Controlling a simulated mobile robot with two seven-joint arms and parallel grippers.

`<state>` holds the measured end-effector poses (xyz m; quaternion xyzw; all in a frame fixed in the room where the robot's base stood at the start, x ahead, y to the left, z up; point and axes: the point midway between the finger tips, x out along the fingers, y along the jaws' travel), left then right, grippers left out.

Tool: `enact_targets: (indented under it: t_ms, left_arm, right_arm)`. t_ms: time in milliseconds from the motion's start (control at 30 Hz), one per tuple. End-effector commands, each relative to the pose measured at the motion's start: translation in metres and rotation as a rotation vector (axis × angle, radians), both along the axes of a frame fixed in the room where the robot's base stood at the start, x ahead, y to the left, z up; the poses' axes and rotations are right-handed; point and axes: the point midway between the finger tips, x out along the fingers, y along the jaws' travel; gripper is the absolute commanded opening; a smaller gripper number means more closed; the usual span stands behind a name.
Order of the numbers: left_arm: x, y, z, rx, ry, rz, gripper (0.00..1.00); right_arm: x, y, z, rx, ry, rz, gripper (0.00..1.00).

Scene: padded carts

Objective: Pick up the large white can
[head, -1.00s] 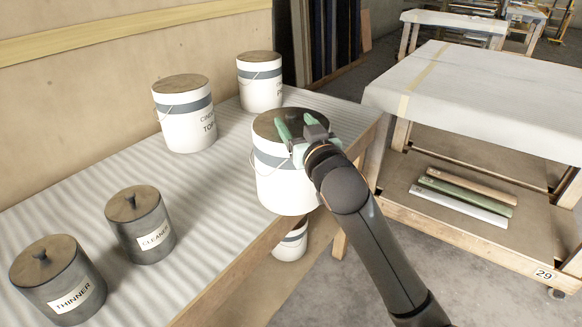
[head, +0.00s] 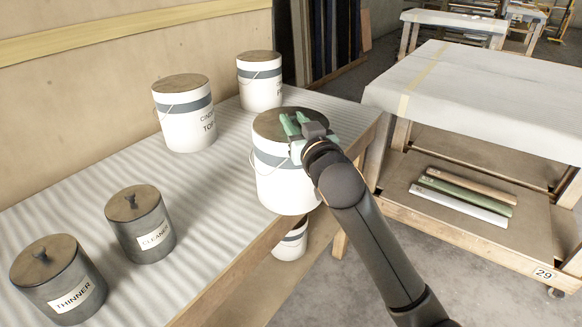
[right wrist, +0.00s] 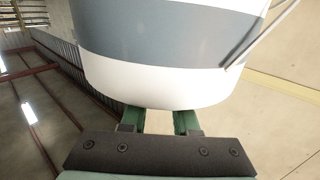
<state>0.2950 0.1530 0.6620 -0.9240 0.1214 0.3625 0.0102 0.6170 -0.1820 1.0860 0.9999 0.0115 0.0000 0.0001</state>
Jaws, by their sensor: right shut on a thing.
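The large white can (head: 283,187) has a grey band, a brown top and a thin wire handle. In the right wrist view the can (right wrist: 150,85) fills the upper middle and hides the fingertips (right wrist: 160,112). My left gripper is not in view.
Two other white cans (head: 187,128) (head: 260,91) stand behind. Grey cleaner (head: 140,235) and thinner (head: 58,285) canisters stand at left. Another white can (head: 290,245) is below the tabletop. A padded cart (head: 485,95) stands at right.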

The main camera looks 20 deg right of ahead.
Motion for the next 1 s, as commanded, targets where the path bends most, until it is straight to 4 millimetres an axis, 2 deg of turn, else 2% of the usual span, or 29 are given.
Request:
enact_targets:
  t_ms: [967, 1000]
  left_arm:
    - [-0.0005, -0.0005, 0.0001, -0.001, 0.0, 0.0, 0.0]
    - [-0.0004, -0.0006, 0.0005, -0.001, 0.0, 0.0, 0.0]
  right_arm:
    - [-0.0001, 0.0002, -0.0004, 0.0, 0.001, 0.001, 0.0]
    - [-0.0006, 0.0003, 0.0049, 0.0, -0.012, 0.002, 0.0]
